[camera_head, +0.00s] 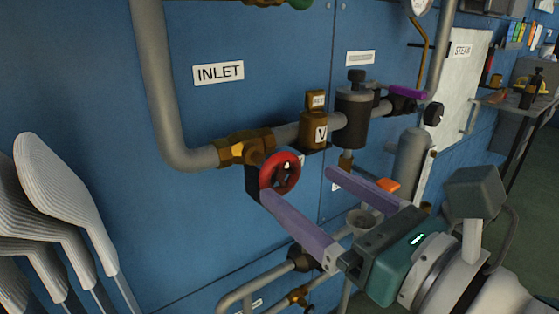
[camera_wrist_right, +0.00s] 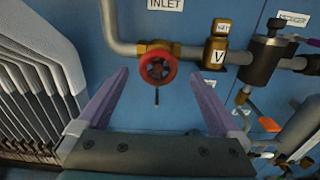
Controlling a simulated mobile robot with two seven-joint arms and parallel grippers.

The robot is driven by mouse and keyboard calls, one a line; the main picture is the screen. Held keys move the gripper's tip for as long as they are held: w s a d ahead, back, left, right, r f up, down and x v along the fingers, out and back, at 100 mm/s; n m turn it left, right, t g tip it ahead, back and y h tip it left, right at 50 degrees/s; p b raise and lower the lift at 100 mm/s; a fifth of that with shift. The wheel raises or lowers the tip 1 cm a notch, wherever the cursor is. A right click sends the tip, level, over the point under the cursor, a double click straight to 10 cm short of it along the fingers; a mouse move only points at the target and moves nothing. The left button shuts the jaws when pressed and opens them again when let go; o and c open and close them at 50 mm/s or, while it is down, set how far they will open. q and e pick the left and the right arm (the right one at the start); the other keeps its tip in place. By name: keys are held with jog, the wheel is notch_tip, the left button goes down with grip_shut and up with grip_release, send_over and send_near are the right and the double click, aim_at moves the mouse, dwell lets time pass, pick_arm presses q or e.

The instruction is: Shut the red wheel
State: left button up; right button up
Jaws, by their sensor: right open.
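The red wheel (camera_head: 280,173) sits on a brass valve (camera_head: 246,149) in the grey pipe below the INLET label (camera_head: 219,73). It also shows in the right wrist view (camera_wrist_right: 158,68), with a thin dark rod hanging below it. My right gripper (camera_head: 297,185) is open, its two long purple fingers pointing at the panel. In the right wrist view (camera_wrist_right: 159,76) the fingertips stand apart on the left and right of the wheel, with nothing gripped. I cannot tell whether a finger touches the wheel. My left gripper is not in view.
A brass block marked V (camera_head: 314,130) and a dark cylinder (camera_head: 355,117) sit along the pipe to the right. Grey sock-shaped boards (camera_head: 60,190) stand at the left. More pipes (camera_head: 265,283) run below. A bench (camera_head: 515,100) stands at the far right.

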aim_at(285, 173)
jog(key=x, duration=0.6)
jog(key=shift+s+b, duration=0.1)
jog(key=shift+b, duration=0.2)
jog(key=c, duration=1.3)
